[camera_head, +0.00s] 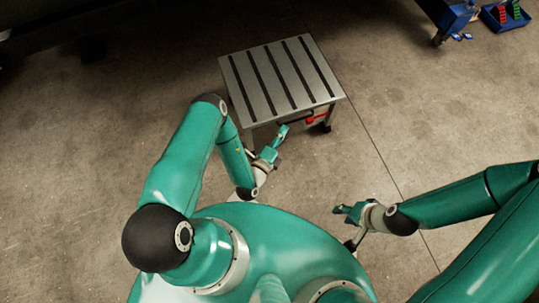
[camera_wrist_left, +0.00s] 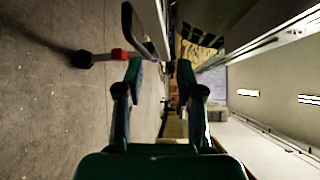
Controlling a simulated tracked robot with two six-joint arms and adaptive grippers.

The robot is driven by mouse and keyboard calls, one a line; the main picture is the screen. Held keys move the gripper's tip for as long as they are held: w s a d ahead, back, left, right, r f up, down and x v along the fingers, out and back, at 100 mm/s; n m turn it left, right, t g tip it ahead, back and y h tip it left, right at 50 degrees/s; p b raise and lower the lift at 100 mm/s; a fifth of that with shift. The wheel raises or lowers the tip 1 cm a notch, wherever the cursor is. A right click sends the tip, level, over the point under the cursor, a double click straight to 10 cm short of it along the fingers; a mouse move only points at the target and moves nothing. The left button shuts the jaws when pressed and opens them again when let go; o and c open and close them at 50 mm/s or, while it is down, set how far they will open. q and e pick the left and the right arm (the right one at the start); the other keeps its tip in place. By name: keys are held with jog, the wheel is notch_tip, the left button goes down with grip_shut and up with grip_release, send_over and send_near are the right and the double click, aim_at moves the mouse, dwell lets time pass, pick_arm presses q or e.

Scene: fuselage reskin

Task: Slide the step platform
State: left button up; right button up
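The step platform (camera_head: 281,77) stands on the floor ahead of me, with a grey top crossed by several dark strips. A red part (camera_head: 317,119) and a dark foot or caster show under its near right side. My left gripper (camera_head: 283,132) is just at the platform's near edge, below the top. In the left wrist view its two fingers (camera_wrist_left: 160,75) are apart, with nothing visibly clamped between them. Part of the platform's frame (camera_wrist_left: 143,30) and the red part (camera_wrist_left: 119,54) lie beyond the left finger. My right gripper (camera_head: 344,210) hangs away from the platform; its finger opening is unclear.
A blue cart or stand (camera_head: 446,15) and a blue bin (camera_head: 506,14) with red and green items are at the top right. Concrete floor (camera_head: 400,100) is clear right of the platform. A dark structure lies at the top left.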

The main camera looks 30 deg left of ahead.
pick_arm(q)
jog(key=s+f, duration=0.1)
jog(key=s, duration=0.8)
jog(key=shift+s+f, duration=0.15)
jog(key=shift+s, duration=0.1)
dwell(0.3)
dwell(0.5)
